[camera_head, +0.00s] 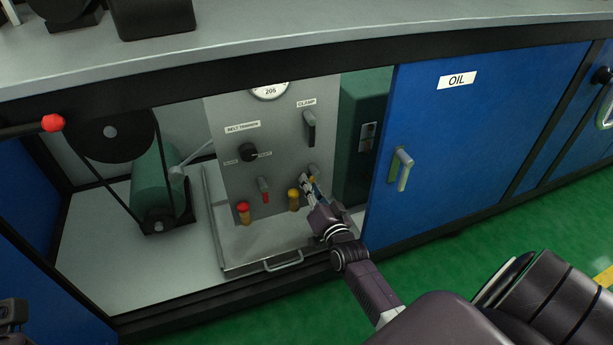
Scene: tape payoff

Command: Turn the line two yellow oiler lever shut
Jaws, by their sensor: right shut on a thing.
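The yellow oiler (293,199) is an amber-and-yellow cup low on the grey panel. Its yellow lever (313,179) is just to its right, mostly hidden behind my right gripper. My right gripper (308,182) is shut on the lever, with the arm coming up from the lower right. The lever's exact angle is hidden by the fingers. To the left are a red oiler cup (243,212) and a red lever (264,187) pointing down. My left gripper is not recognisable in this view.
The panel (228,172) also has a black knob (248,152), a clamp handle (310,127) and a gauge (270,91). A tray (262,257) lies below it. A green motor (155,181) and belt are at left, a blue OIL door (462,140) at right.

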